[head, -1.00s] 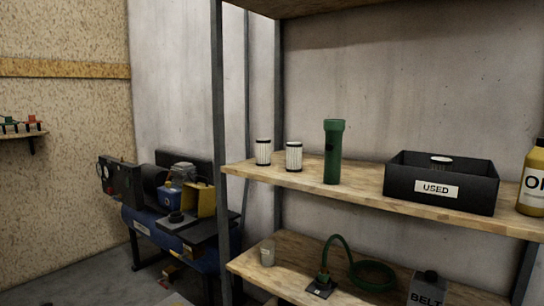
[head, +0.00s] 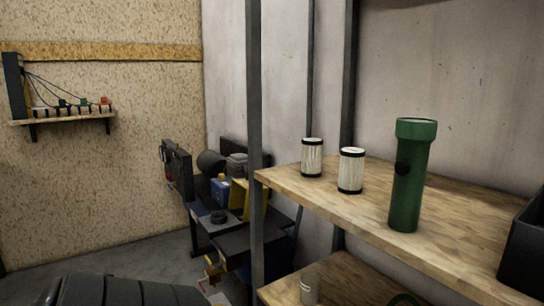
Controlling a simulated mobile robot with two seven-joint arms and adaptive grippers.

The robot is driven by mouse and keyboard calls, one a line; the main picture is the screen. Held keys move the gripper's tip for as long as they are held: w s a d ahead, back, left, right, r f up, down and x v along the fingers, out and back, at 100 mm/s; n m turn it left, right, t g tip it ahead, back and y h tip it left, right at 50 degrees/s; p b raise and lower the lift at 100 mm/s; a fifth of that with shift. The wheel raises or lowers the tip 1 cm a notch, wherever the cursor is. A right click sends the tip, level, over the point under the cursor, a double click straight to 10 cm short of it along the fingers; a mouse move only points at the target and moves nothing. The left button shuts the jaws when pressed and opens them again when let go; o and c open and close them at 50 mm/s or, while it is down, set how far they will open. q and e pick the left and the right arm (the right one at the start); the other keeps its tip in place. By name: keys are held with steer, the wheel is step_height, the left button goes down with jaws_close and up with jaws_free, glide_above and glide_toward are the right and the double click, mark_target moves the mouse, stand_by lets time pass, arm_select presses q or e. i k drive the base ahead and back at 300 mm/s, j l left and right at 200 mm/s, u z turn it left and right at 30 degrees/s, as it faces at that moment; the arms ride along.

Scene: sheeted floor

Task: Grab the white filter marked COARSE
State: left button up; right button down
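Two white pleated filters with black end caps stand upright near the left end of the wooden shelf (head: 455,228). The left filter (head: 312,158) is slightly farther back, and the right filter (head: 351,171) is nearer. They stand apart from each other. I cannot read a COARSE mark on either one. Neither of my grippers is in view.
A green cylinder (head: 407,185) stands right of the filters. A black box (head: 527,250) is cut off at the right edge. A dark upright post (head: 255,130) stands at the shelf's left end. A small container (head: 310,284) sits on the lower shelf.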

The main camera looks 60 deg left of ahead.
mark_target(312, 148)
steer(key=u, duration=1.7)
steer(key=i+j+z, duration=0.15)
steer(key=z, duration=0.35)
steer(key=j+z, duration=0.35)
steer(key=z, duration=0.15)
steer(key=j+z, duration=0.4)
steer(key=j, duration=0.75)
